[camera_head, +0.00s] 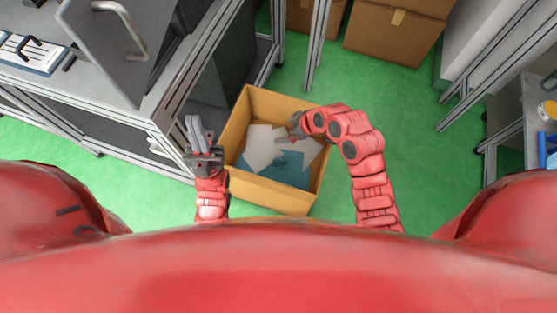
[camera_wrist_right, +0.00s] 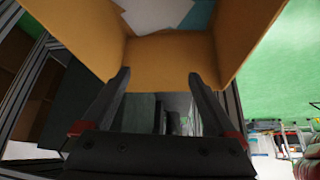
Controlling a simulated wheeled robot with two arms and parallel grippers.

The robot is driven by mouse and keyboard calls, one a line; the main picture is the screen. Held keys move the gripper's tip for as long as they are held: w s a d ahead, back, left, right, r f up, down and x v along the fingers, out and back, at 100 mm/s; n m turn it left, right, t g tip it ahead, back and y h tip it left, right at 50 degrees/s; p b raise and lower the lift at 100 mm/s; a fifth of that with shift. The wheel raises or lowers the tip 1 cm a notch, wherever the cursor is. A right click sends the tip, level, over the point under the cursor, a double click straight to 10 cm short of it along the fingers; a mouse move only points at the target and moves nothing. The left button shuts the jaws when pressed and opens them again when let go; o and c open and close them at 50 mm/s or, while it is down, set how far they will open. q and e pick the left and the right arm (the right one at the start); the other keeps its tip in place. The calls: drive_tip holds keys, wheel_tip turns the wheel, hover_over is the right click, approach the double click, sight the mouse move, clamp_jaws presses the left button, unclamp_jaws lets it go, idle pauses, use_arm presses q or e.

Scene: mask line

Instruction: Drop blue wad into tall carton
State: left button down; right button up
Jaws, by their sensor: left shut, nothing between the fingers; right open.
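An open yellow-brown carton (camera_head: 268,195) stands on the green floor in the middle of the head view. Flat white sheets (camera_head: 258,148) and blue material (camera_head: 285,174) lie inside. A small darker blue shape on it may be a wad, but I cannot tell. My right gripper (camera_head: 283,138) is over the carton's opening, open. In the right wrist view its spread fingers (camera_wrist_right: 159,77) have nothing between them, and the carton wall (camera_wrist_right: 170,58) is beyond. My left gripper (camera_head: 194,121) is shut and empty, just left of the carton.
A grey metal-framed workbench (camera_head: 130,100) stands close on the left. Brown cardboard boxes (camera_head: 392,40) stand at the back. A framed table (camera_head: 535,105) is at the right edge. Green floor is free right of the carton.

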drive_tip(key=p+v, duration=0.2)
drive_tip(key=v, duration=1.3)
drive_tip(key=shift+r, duration=0.25)
